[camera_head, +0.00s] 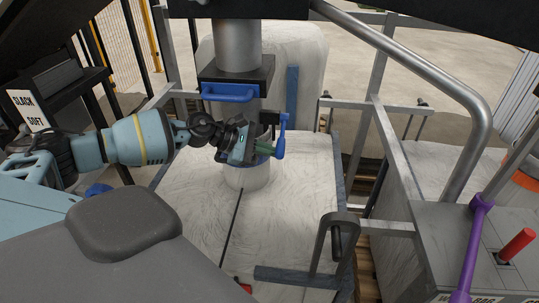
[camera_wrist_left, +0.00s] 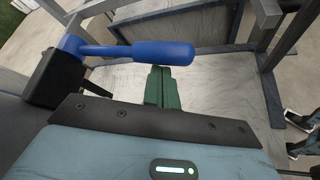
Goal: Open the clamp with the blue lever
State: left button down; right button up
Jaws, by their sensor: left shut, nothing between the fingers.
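The blue lever (camera_head: 281,138) hangs roughly upright at the right side of the dark clamp block on the grey column. In the left wrist view the blue lever (camera_wrist_left: 140,51) runs across the upper part, from a dark pivot at left to a rounded free end. My left gripper (camera_head: 268,151) is shut and empty, its green fingers close beside the lever's lower part. In the left wrist view the left gripper (camera_wrist_left: 162,88) shows its fingers together just below the lever; I cannot tell whether they touch it.
A blue horizontal handle (camera_head: 228,93) is on the column's front. A pale wrapped block (camera_head: 295,200) lies beneath the column. Grey tube rails (camera_head: 455,80) run at right, near a purple bar (camera_head: 472,240) and a red-handled lever (camera_head: 517,243).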

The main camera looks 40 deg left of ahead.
pick_arm(q)
jog(key=v, duration=0.6)
jog(key=shift+s+b, duration=0.1)
jog(key=shift+b, duration=0.25)
jog(key=shift+v, duration=0.8)
jog(key=shift+r, duration=0.1)
